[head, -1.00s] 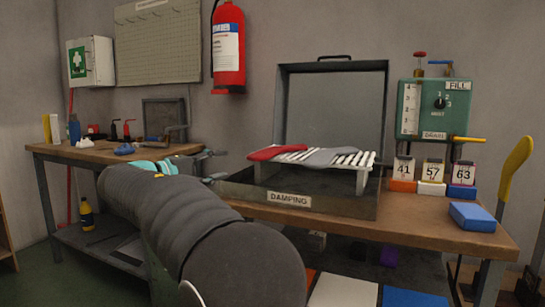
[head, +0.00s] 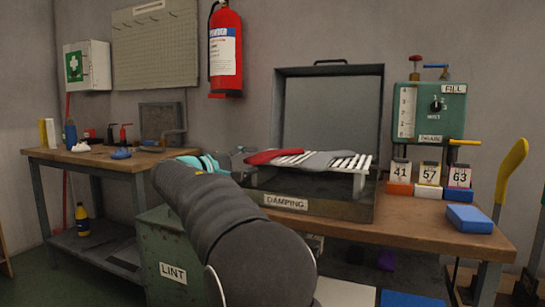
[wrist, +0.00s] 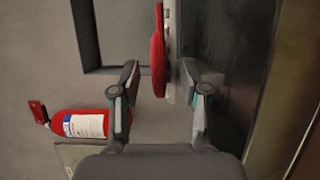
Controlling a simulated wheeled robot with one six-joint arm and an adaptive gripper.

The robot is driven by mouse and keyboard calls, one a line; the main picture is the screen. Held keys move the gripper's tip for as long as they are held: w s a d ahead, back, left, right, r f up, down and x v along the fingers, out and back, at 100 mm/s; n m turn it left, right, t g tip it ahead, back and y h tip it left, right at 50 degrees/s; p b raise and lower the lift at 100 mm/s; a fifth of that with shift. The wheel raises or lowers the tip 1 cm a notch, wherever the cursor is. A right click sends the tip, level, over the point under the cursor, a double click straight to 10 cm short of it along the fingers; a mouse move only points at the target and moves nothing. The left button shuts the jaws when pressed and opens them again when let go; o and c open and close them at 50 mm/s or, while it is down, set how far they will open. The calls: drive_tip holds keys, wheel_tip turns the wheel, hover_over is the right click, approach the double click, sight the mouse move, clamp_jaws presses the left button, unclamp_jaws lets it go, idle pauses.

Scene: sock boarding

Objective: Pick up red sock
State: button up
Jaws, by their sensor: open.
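The red sock (head: 272,157) lies on the left end of a white slatted rack (head: 361,161) inside the open damping box (head: 330,208). A grey sock (head: 325,160) lies beside it on the rack. My gripper (head: 242,164) is open at the left edge of the box, close to the red sock's left end. In the wrist view, the red sock (wrist: 158,65) shows edge-on between the two fingers of my gripper (wrist: 160,72), with gaps on both sides. Whether its near end reaches between the fingertips is hard to tell.
The box lid (head: 330,115) stands open behind the rack. A green tank (head: 430,110) and numbered cards (head: 430,172) stand to the right, with a blue block (head: 469,218) in front. A lint bin (head: 172,262) stands left of my arm. A fire extinguisher (head: 225,50) hangs above.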

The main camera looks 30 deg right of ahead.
drive_tip(key=x, duration=0.2)
drive_tip(key=shift+d, duration=0.35)
clamp_jaws()
drive_tip(key=shift+r, duration=0.1)
